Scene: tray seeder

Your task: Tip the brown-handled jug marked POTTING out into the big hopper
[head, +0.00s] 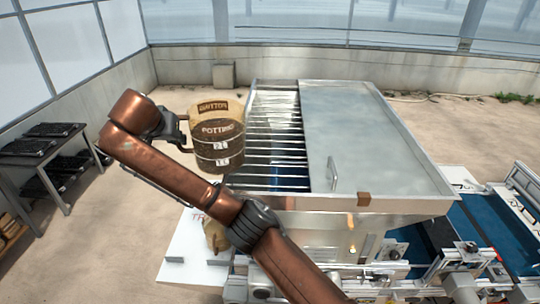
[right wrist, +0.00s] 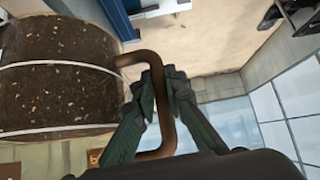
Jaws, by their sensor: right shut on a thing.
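The jug marked POTTING (head: 217,150) is held upright in the air at the left edge of the big hopper (head: 405,182), beside its barred opening (head: 275,130). Dark brown speckled contents fill its lower part; its upper part is tan. My right gripper (head: 183,132) is on the jug's left side. In the right wrist view its green fingers (right wrist: 160,88) are shut on the brown handle (right wrist: 155,58), with the jug's side (right wrist: 55,85) at the left. My left gripper is not in view.
A flat metal cover (head: 365,130) with a handle covers the hopper's right part. A tan object (head: 213,236) on the white table (head: 185,255) is partly hidden by my arm. A dark rack with trays (head: 40,148) stands at the left. A blue conveyor (head: 475,235) is at the right.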

